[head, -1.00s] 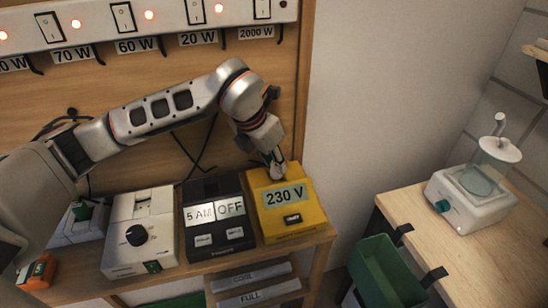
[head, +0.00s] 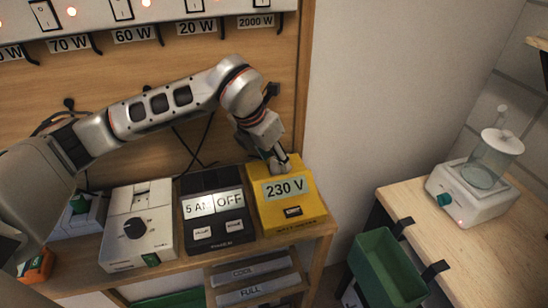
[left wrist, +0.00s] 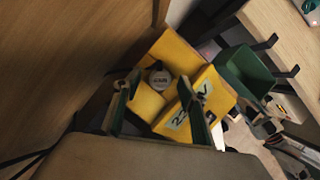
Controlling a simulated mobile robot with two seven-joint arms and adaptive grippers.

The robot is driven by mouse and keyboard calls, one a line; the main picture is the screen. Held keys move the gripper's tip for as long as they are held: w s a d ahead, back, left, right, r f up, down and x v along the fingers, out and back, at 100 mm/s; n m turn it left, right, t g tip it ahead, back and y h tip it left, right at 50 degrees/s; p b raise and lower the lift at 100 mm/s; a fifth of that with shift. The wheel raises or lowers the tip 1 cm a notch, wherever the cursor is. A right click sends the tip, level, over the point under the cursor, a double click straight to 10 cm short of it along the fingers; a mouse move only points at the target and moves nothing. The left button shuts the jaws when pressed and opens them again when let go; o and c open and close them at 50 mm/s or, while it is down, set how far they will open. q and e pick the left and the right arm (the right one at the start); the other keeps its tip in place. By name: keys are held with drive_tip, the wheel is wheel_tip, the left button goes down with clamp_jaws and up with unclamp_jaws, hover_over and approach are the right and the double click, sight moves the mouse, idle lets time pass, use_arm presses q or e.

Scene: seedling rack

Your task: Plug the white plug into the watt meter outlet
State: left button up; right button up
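The yellow watt meter (head: 288,213) stands at the right end of the shelf; its display reads 230 V. My left gripper (head: 281,161) is at its upper back edge.
A black timer box (head: 213,232) and a white dial box (head: 137,245) stand left of the meter. A switch strip (head: 95,15) runs along the wooden back panel. A green bin (head: 385,275) and a blender (head: 472,192) with a small red light are to the right.

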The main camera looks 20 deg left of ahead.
use_arm(q)
drive_tip(key=v, duration=1.2)
